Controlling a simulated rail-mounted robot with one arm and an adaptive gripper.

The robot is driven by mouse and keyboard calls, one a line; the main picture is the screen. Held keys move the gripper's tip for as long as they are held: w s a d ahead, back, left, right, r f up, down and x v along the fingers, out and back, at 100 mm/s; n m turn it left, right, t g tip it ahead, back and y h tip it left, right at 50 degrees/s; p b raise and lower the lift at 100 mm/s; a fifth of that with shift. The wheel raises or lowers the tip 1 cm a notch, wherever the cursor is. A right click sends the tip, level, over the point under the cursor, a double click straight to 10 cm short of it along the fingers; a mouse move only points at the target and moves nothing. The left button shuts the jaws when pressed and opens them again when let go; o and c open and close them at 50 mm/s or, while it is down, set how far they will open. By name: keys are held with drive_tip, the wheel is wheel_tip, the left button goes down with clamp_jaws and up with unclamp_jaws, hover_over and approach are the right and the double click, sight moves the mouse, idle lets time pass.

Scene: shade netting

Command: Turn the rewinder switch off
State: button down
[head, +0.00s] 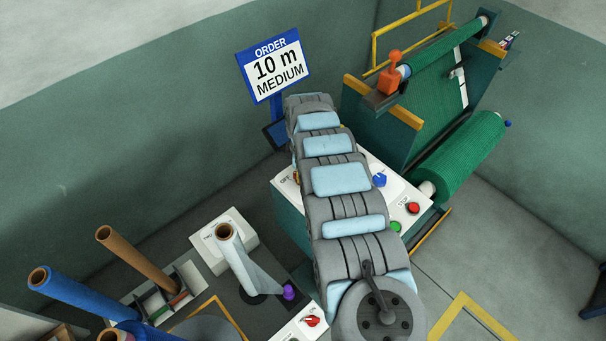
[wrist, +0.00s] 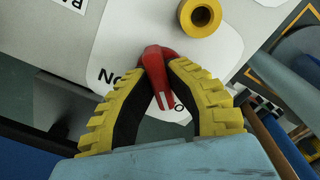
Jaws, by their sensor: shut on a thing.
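The red switch handle (wrist: 156,66) stands on a white plate in the wrist view. My gripper (wrist: 162,70) has its two yellow-edged fingers closed on the handle from both sides. A white line on the handle points down toward the gripper's palm. Part of a black label (wrist: 107,77) shows left of the handle, and another letter is partly hidden right of it. In the head view my arm covers the middle of the control box (head: 284,187), and this switch and most of my gripper are hidden behind it.
The control box carries a blue knob (head: 379,180), a red button (head: 414,208) and a green button (head: 395,226). A yellow ring-shaped part (wrist: 200,16) is close to the handle.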

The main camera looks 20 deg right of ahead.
idle(0.3)
drive_tip(key=c, duration=1)
unclamp_jaws()
drive_tip(key=shift+c, duration=0.2)
wheel_tip(320, 180, up, 12)
idle(0.3)
